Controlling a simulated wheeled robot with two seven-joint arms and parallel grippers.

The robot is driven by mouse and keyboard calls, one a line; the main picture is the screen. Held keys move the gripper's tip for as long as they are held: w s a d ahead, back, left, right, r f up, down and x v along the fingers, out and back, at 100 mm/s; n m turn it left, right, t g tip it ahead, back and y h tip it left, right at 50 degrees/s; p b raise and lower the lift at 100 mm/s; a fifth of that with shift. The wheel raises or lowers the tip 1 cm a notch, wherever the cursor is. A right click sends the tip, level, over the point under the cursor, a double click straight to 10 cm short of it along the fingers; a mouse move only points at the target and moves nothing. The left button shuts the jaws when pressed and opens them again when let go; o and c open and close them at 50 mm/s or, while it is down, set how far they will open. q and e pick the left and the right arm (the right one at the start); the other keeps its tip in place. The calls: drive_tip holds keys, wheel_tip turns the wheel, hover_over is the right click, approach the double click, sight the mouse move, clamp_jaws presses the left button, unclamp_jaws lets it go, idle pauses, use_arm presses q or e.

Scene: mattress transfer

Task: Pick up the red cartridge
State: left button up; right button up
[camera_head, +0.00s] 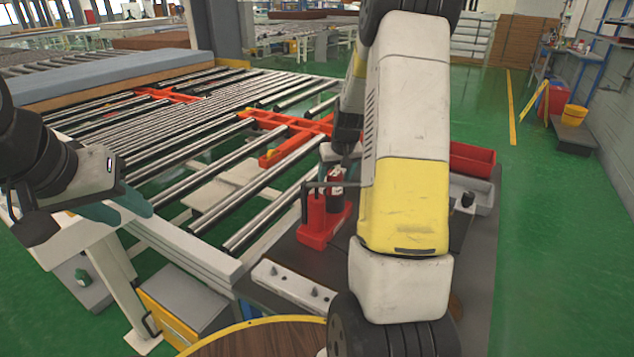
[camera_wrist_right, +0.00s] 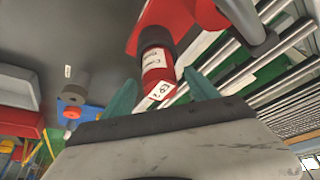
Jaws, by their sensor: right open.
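The red cartridge (camera_wrist_right: 155,66) has a black band and a white label. It stands in the red holder (camera_head: 313,228) on the dark table; in the head view it is small and partly hidden (camera_head: 336,174) beneath my right gripper. My right gripper (camera_wrist_right: 160,78) is open, with its green fingers on either side of the cartridge's near end in the wrist view. I cannot tell whether they touch it. My left gripper (camera_head: 120,207) hangs at the left, away from the cartridge, over the edge of the roller conveyor. Its finger gap is unclear.
The roller conveyor (camera_head: 200,130) with orange crossbars lies left of the table. A red bin (camera_head: 472,159) and a grey bin (camera_head: 484,196) stand right of my right arm. A white strip with pegs (camera_head: 292,283) lies in front.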

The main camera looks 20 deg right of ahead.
drive_tip(key=shift+w+f, duration=0.25)
drive_tip(key=shift+f, duration=0.3)
clamp_jaws()
